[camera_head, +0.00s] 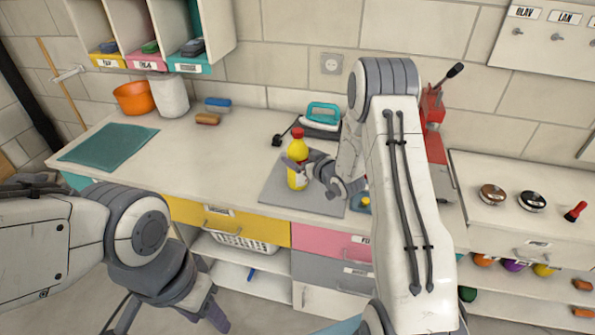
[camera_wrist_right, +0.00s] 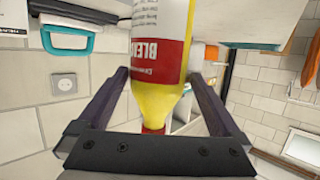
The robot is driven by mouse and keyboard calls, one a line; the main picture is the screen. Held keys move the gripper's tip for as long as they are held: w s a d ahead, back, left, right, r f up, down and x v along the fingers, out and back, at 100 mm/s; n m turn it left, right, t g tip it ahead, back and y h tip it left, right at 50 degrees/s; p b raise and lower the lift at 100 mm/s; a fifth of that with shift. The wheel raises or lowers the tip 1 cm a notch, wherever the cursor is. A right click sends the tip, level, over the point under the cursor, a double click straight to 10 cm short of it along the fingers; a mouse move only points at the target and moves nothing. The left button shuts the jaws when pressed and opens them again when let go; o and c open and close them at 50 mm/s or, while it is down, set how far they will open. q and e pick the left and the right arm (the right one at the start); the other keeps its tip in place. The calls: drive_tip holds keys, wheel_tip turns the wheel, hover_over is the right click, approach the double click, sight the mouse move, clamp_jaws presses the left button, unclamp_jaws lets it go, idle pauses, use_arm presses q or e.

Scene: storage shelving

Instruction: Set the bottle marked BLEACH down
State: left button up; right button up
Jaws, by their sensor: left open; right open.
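The yellow bottle with a red cap (camera_head: 297,150) stands upright on a grey mat (camera_head: 272,190) on the counter. In the right wrist view its red label reads BLEACH in part, and the bottle (camera_wrist_right: 159,75) appears upside down between the fingers. My right gripper (camera_head: 297,168) is open around the bottle, with gaps visible on both sides in the wrist view. My left gripper (camera_head: 170,318) is open and empty, low in front of the counter, partly cut off by the frame's bottom edge.
A teal-handled iron-like item (camera_head: 323,115) stands behind the mat. An orange bowl (camera_head: 133,98), a white container (camera_head: 169,95) and a brush (camera_head: 208,119) are further left. A teal mat (camera_head: 108,145) lies at the left end. The counter between is clear.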

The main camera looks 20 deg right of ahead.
drive_tip(key=p+x, duration=0.2)
drive_tip(key=x, duration=0.2)
drive_tip(key=shift+w, duration=0.2)
drive_tip(key=shift+w+f, duration=0.1)
drive_tip(key=shift+w, duration=0.2)
drive_tip(key=c, duration=1.5)
clamp_jaws()
drive_tip(key=shift+r, duration=0.3)
